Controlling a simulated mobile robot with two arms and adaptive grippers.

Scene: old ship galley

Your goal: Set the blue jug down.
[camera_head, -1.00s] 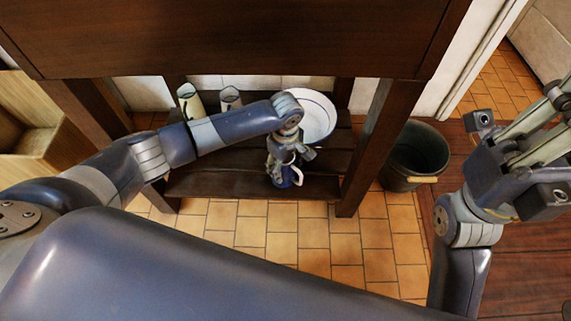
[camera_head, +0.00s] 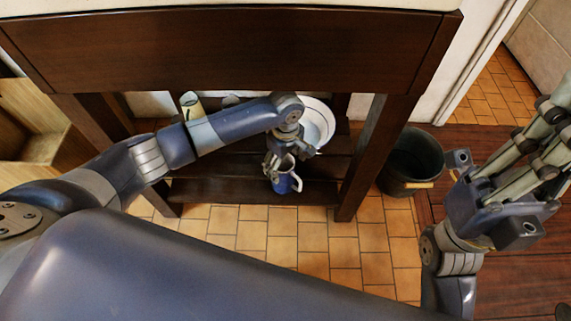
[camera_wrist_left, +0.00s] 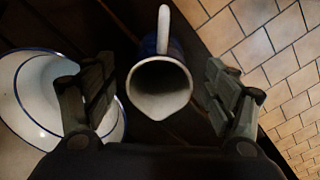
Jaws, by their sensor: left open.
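The blue jug (camera_head: 284,181) stands upright on the dark wooden lower shelf (camera_head: 240,187) under the table, near its front edge. Its white handle faces right. In the left wrist view the jug's white mouth (camera_wrist_left: 160,88) lies between the fingers, with a gap on both sides. My left gripper (camera_head: 281,158) is open just above and around the jug's top, and it also shows in the left wrist view (camera_wrist_left: 158,98). My right gripper (camera_head: 492,198) is open and empty at the right, away from the shelf.
A white basin with a blue rim (camera_head: 319,112) sits behind the jug, close to one left finger. A pale cylindrical vessel (camera_head: 191,105) stands at the back left. Table legs (camera_head: 375,155) flank the shelf. A dark bucket (camera_head: 418,160) stands on the floor to the right.

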